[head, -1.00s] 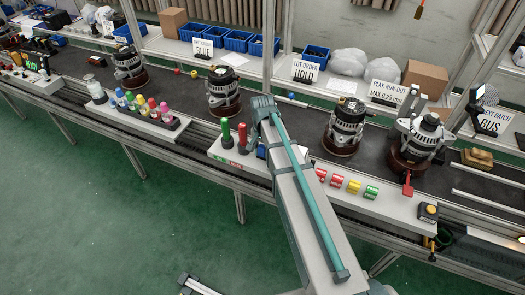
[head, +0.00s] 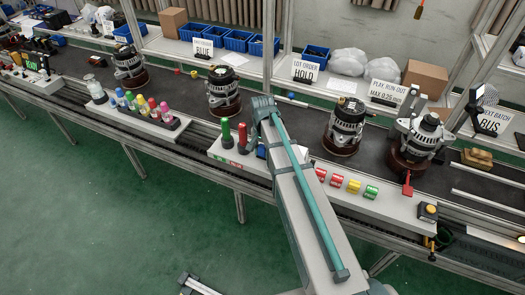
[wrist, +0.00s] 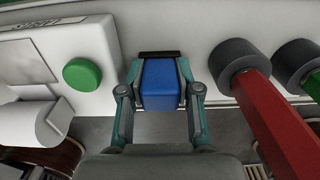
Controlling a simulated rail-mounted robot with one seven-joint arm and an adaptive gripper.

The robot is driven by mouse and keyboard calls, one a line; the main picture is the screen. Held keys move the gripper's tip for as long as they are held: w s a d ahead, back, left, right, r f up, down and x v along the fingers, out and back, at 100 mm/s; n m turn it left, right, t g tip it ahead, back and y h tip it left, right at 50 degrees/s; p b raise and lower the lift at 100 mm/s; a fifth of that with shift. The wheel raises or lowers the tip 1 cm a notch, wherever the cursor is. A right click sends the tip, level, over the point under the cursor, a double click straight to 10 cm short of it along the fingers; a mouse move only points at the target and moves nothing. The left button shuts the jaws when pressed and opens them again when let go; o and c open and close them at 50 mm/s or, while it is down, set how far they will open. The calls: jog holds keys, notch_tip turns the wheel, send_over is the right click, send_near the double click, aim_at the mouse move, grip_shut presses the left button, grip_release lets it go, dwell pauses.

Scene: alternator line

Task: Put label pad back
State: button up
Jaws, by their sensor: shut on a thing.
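The label pad, a blue block (wrist: 160,85), sits between the two fingers of my gripper (wrist: 160,74) in the wrist view. The fingers are shut on its sides. A thin black strip (wrist: 160,54) shows at the pad's far edge on the pale shelf surface; I cannot tell whether the pad touches it.
A red marker (wrist: 290,125) and a green marker (wrist: 304,72) with dark ends stand close right of my gripper in the wrist view. A white device with a green button (wrist: 82,74) and a white roll (wrist: 35,125) is close left. Alternators (head: 345,125) stand on the line behind.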

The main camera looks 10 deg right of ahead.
jog(key=o, duration=1)
jog(key=shift+o, duration=0.2)
